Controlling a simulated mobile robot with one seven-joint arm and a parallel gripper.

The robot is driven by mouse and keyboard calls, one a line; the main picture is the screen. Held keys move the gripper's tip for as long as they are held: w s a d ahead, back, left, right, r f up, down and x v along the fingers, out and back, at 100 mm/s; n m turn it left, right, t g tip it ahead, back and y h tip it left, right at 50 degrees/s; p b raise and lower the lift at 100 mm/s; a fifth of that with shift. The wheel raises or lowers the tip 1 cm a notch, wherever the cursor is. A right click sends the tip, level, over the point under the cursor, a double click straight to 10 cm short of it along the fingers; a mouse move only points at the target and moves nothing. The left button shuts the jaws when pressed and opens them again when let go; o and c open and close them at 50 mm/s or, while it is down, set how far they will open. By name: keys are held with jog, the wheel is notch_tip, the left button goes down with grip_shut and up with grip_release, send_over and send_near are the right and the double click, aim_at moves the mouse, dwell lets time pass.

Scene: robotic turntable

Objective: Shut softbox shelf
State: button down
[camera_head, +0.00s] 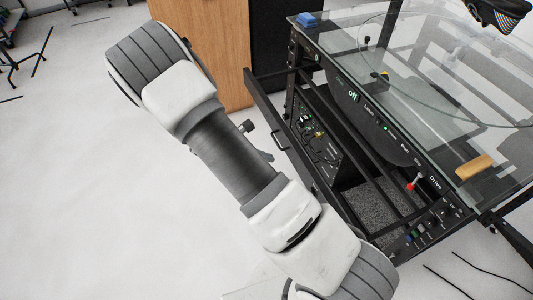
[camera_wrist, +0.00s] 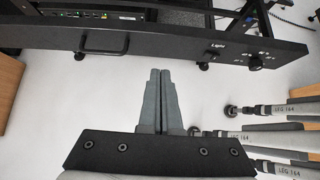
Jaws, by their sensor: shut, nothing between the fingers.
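The softbox shelf shows in the head view as a long black front panel (camera_head: 281,130) standing out from the turntable frame, with a gap behind it, so it is pulled open. In the wrist view its front panel (camera_wrist: 160,38) runs across the top, with a bar handle (camera_wrist: 104,40) at left and the word "Light" with knobs at right. My gripper (camera_wrist: 160,72) has its two grey fingers together and empty. They point toward the panel, below it in the picture and right of the handle. I cannot tell the exact gap. In the head view my arm hides most of my gripper.
The turntable's glass top (camera_head: 430,75) holds a blue block (camera_head: 307,19) and a wooden block (camera_head: 475,166). A wooden cabinet (camera_head: 215,45) stands behind the panel's far end. Grey legs (camera_wrist: 280,135) marked "LEG 164" lie at right in the wrist view.

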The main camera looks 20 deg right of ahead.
aim_at(299, 158)
jog(key=x, duration=0.3)
jog(key=d+r+x, duration=0.1)
jog(key=x, duration=0.1)
jog(key=b+x, duration=0.1)
jog(key=x, duration=0.2)
jog(key=shift+w+d, duration=0.1)
jog(key=shift+d, duration=0.85)
jog(key=shift+d, duration=0.1)
jog(key=w+d+b, duration=0.2)
jog(key=d+b, duration=0.1)
jog(key=d, duration=2.5)
jog(key=shift+w+d, duration=0.2)
jog(key=shift+d, duration=0.2)
jog(key=shift+r, duration=0.15)
